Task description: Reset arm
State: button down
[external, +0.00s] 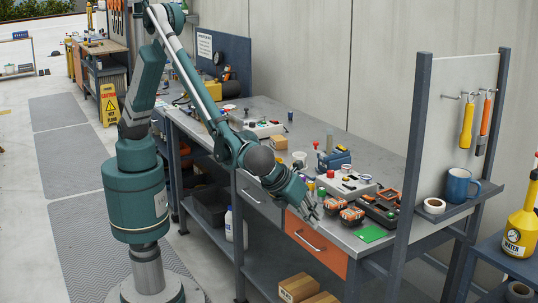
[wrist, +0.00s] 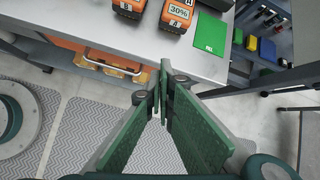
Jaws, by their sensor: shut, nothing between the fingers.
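My gripper (external: 312,213) hangs in front of the workbench's front edge, above the orange drawer (external: 313,245). In the wrist view its two green fingers meet at the tips, and my gripper (wrist: 163,82) is shut with nothing between the fingers. It is apart from the bench top (external: 285,139), and the floor shows below it in the wrist view. Two orange and black battery packs (external: 351,217) lie on the bench just right of it. They also show at the top of the wrist view, where one battery pack (wrist: 177,14) carries a "30%" label.
A green card (external: 370,233) lies near the bench's front corner. A control box (external: 348,185), a blue vise (external: 333,158) and a white cup (external: 299,159) stand behind my gripper. A tall post (external: 410,170) rises at the right. The floor (wrist: 75,95) before the bench is open.

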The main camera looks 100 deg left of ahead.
jog(key=s+a+r+n+h, duration=0.1)
jog(key=s+a+r+n, duration=0.2)
jog(key=s+a+r, duration=0.4)
jog(key=s+a+r+n+h, duration=0.1)
jog(key=s+a+r+n, duration=0.35)
jog(key=a, duration=0.55)
jog(key=s+a+r+n+h, duration=0.1)
jog(key=s+a+r+n, duration=0.25)
jog(key=a+r, duration=0.35)
jog(key=s+a+f+n, duration=0.1)
jog(key=s+a+n, duration=0.3)
jog(key=s, duration=0.5)
jog(key=s+a+f+n+t+h, duration=0.1)
jog(key=s+a+n, duration=0.3)
jog(key=s, duration=0.6)
jog(key=s+a+n+h, duration=0.1)
jog(key=s+a+n, duration=0.3)
jog(key=s+a, duration=0.3)
jog(key=shift+s+f, duration=0.4)
jog(key=shift+s, duration=1)
jog(key=shift+a, duration=0.1)
